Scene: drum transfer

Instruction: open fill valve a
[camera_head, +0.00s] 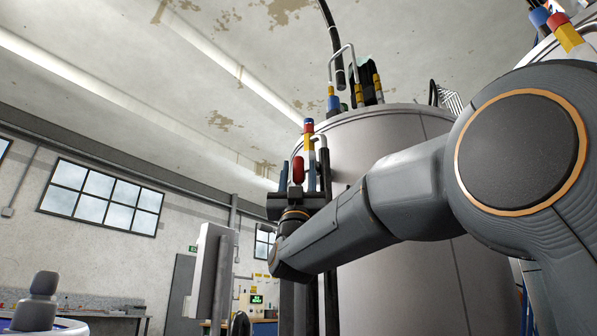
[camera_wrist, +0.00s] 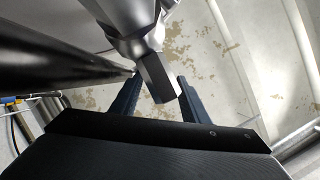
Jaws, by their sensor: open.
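In the wrist view, a silver metal valve body (camera_wrist: 135,22) comes down from the top, with a dark grey block-like handle (camera_wrist: 157,78) at its lower end. My gripper (camera_wrist: 160,82) is open, with one dark blue finger on each side of the handle. Gaps show at the right finger; contact on the left is unclear. In the head view, my gripper (camera_head: 298,172) points up in front of the large steel drum, and a red part (camera_head: 298,170) shows between its fingers. No label marks which valve this is.
The steel drum (camera_head: 425,270) fills the space behind my arm. A pipe with red, yellow and blue bands (camera_head: 308,140) rises close to my gripper. A thick black pipe (camera_wrist: 60,62) runs along the left in the wrist view. A grey panel (camera_head: 208,275) stands left.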

